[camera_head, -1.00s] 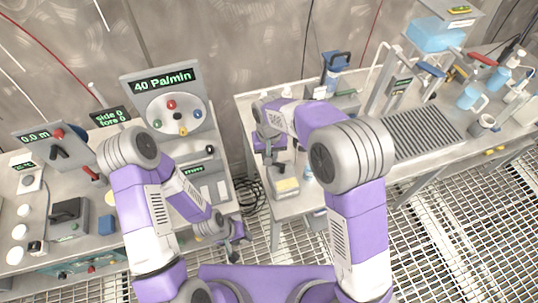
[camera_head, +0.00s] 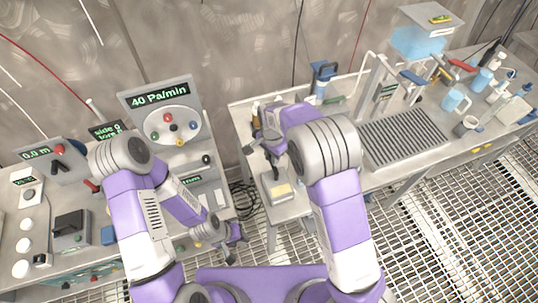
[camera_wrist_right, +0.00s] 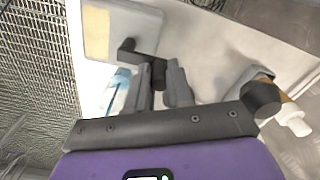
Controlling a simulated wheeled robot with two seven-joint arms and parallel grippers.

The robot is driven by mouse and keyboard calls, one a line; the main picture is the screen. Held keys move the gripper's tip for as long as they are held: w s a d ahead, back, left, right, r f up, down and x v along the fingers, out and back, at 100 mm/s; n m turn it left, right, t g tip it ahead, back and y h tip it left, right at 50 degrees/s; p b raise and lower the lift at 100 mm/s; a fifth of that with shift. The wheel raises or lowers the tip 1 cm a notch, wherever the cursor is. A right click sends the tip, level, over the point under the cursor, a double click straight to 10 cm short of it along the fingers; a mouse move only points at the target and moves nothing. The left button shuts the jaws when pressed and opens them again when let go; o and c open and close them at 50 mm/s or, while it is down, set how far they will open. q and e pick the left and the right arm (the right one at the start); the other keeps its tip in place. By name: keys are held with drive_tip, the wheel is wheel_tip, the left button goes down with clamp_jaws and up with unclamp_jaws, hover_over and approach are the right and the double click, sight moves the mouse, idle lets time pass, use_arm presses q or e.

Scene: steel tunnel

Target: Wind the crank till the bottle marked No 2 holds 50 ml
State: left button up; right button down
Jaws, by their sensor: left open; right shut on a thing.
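A dark crank (camera_wrist_right: 130,52) shows in the right wrist view, its arm bent toward my fingers. My right gripper (camera_wrist_right: 160,88) is shut on the crank's dark handle (camera_wrist_right: 158,70). In the head view my right gripper (camera_head: 276,152) is over the near left part of the right-hand bench, and my arm hides much of that area. A pale blue bottle (camera_wrist_right: 118,84) shows beside the fingers in the right wrist view; I cannot read its mark or level. My left gripper (camera_head: 233,243) is open and empty, low in front of the gap between the benches.
A block with a cream top (camera_head: 281,190) is at the right bench's near left edge. The left bench carries a panel reading 40 Pa/min (camera_head: 160,97).

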drive_tip(key=m+p, duration=0.1)
drive_tip(key=m, duration=0.1)
drive_tip(key=d+m, duration=0.1)
drive_tip(key=d+m+p, duration=0.1)
drive_tip(key=m, duration=0.1)
drive_tip(key=shift+d+r+m+p, duration=0.1)
drive_tip(key=shift+r+m+p, duration=0.05)
drive_tip(key=shift+m+p, duration=0.15)
drive_tip(key=shift+s+d+m+p, duration=0.15)
drive_tip(key=shift+d+m+p, duration=0.35)
drive_tip(key=shift+m, duration=0.55)
drive_tip(key=shift+s+d+m+p, duration=0.1)
drive_tip(key=shift+d+m+p, duration=0.15)
drive_tip(key=shift+m+p, duration=0.55)
drive_tip(key=shift+m, duration=0.35)
drive_tip(key=c, duration=1)
unclamp_jaws()
wheel_tip(320, 180, up, 7)
drive_tip(key=shift+r, duration=0.15)
